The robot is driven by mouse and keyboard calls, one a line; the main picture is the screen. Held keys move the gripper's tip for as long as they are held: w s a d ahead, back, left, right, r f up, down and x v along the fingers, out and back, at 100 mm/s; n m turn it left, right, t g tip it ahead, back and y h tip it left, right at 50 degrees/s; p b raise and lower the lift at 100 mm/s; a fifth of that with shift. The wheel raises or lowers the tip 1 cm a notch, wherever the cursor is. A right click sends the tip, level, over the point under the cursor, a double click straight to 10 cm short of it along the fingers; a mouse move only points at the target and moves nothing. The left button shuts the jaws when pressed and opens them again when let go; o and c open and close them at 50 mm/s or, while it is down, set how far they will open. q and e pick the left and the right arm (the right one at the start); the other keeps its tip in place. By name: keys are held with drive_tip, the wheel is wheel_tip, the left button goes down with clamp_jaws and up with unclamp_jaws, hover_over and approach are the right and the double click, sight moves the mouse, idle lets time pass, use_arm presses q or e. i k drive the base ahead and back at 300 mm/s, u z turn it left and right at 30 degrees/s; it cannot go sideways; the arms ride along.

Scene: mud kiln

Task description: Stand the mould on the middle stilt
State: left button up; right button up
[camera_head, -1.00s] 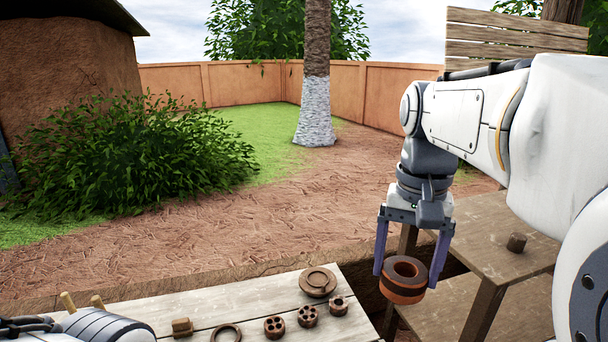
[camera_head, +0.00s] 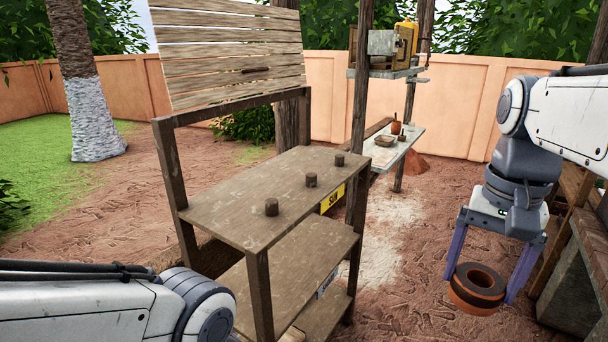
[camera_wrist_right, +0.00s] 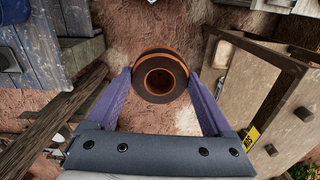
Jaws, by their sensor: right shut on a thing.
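The mould (camera_head: 470,301), a thick orange ring with a dark band and an open centre, is held between the purple fingers of my right gripper (camera_head: 482,285) at the right of the head view. It hangs in the air, apart from the shelf. In the right wrist view the mould (camera_wrist_right: 160,98) sits between both fingertips. The middle stilt (camera_head: 311,180), a short dark peg, stands bare on the stand's top board, between a nearer stilt (camera_head: 272,207) and a farther stilt (camera_head: 339,160), both also bare. My left gripper is out of view.
The wooden stand's top board (camera_head: 230,200) has a slatted panel (camera_head: 230,50) behind it and a lower shelf (camera_head: 290,285) below. A post (camera_head: 357,130) rises past its far right corner. Open ground lies between the stand and my right gripper.

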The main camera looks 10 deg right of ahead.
sight(310, 175)
drive_tip(key=z, duration=1.45)
drive_tip(key=i, duration=3.3)
drive_tip(key=u, duration=4.15)
